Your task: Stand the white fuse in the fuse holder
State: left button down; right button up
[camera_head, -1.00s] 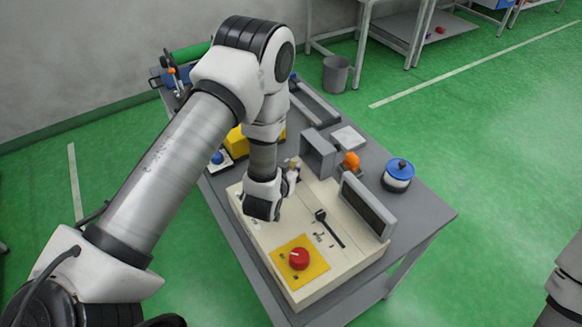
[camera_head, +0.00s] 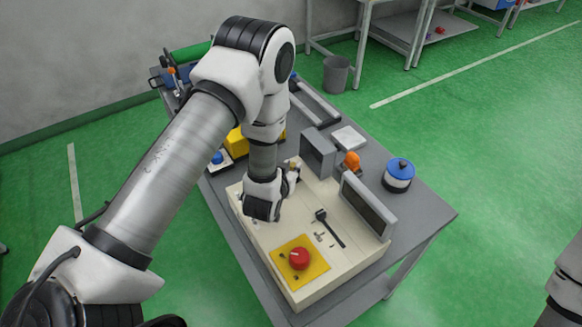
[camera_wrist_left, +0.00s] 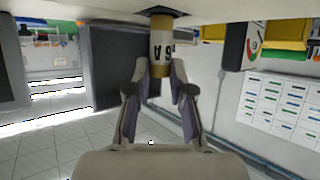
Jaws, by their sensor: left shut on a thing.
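The fuse (camera_wrist_left: 161,46) has a white middle with dark lettering and brass-coloured ends. My left gripper (camera_wrist_left: 161,82) is shut on its lower end in the left wrist view, which looks upside down. The fuse's other end meets a dark fuse holder (camera_wrist_left: 162,10) on the pale panel; I cannot tell whether it is fully seated. In the head view, my left gripper (camera_head: 291,175) is low over the far part of the cream panel box (camera_head: 262,232). There the fuse is small and the holder is hidden. My right gripper is out of view.
The box bears a red knob (camera_head: 299,258) on a yellow plate, a black lever (camera_head: 329,228) and a grey framed dark display (camera_head: 367,205).

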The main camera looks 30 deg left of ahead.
pick_arm(q)
jog(key=shift+f+b, duration=0.45)
jog(key=shift+f, duration=0.2)
jog(key=shift+r, duration=0.1)
jog(key=shift+r+p, duration=0.6)
jog(key=shift+r, duration=0.15)
jog(key=shift+f+b, duration=0.75)
jog(key=shift+f, duration=0.1)
dwell(0.5)
jog(key=c, duration=1.3)
grip_release()
